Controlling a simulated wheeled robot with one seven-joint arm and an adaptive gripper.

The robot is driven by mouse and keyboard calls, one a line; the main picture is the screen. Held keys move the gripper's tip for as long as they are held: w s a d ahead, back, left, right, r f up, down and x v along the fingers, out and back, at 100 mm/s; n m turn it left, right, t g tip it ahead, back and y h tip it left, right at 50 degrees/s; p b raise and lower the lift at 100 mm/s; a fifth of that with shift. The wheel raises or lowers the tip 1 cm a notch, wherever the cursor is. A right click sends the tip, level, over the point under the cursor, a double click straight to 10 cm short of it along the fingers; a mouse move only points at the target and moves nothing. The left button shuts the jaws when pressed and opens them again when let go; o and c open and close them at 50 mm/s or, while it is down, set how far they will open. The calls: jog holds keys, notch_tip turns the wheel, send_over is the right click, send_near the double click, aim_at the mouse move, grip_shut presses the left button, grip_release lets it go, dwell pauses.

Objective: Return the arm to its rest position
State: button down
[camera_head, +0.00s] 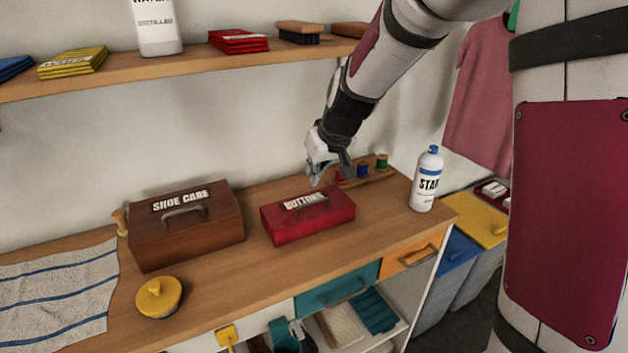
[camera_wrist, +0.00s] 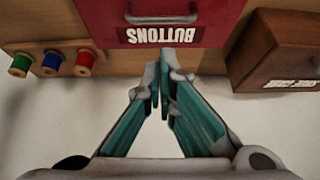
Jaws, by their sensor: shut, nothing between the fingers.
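My gripper (camera_head: 318,176) is over the back edge of the counter, just behind and above the red box labelled BUTTONS (camera_head: 290,224). In the wrist view my gripper (camera_wrist: 164,66) has its teal-sided fingers together at the tips, with nothing between them. The fingertips appear close to the label side of the red box (camera_wrist: 190,14); I cannot tell whether they touch it. My arm comes down from the upper right of the head view.
A brown SHOE CARE box (camera_head: 220,225) stands left of the red box. Thread spools (camera_head: 382,163) stand behind, and a white bottle (camera_head: 427,182) stands right. A shelf (camera_head: 190,64) holding several items runs above. The counter front is mostly clear.

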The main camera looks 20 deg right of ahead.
jog(key=s+r+p, duration=0.1)
jog(key=s+r, duration=0.5)
jog(key=s, duration=0.3)
jog(key=s+r, duration=0.5)
jog(key=s, duration=0.4)
jog(key=s+d+f+m+g+h+p, duration=0.1)
jog(key=s+m, duration=0.1)
jog(key=s, duration=1.5)
jog(key=shift+s+d, duration=0.2)
jog(key=shift+d, duration=0.15)
